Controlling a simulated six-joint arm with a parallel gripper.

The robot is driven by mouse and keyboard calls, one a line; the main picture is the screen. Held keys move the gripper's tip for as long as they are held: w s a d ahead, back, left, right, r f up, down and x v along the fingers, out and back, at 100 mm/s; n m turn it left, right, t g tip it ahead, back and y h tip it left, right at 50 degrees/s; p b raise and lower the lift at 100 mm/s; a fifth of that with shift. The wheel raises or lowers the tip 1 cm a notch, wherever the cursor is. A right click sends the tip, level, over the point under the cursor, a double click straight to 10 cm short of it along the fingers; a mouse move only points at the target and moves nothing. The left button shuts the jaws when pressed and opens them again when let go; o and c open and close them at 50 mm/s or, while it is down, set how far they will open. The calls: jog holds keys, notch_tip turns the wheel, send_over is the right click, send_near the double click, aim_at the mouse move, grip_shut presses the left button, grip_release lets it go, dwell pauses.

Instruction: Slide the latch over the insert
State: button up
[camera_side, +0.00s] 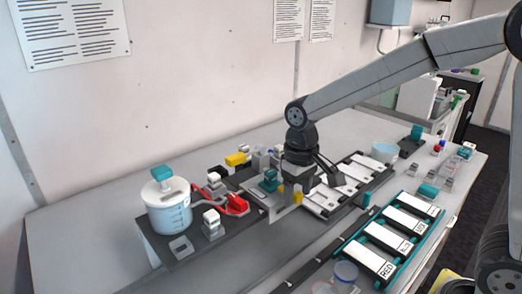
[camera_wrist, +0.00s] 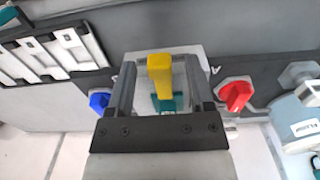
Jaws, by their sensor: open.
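My gripper (camera_wrist: 160,64) is open, with one finger on each side of an upright yellow piece (camera_wrist: 160,82) in the wrist view. A gap shows between this piece and each finger. A teal part (camera_wrist: 166,103) sits just below it, on a pale grey plate (camera_wrist: 193,50). I take the yellow piece for the latch; I cannot tell which part is the insert. In the side view my gripper (camera_side: 291,187) points down at the middle of the grey panel, with yellow (camera_side: 298,197) showing at its fingers. The arm and fingers hide much of the spot.
A red knob (camera_wrist: 236,94) and a blue knob (camera_wrist: 99,101) flank the plate. In the side view a white-lidded container (camera_side: 168,210) and a red handle (camera_side: 236,203) stand left. A teal-edged rack (camera_side: 390,240) lies front right. The table's left end is clear.

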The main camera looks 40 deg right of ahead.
grip_shut()
dwell(1.4)
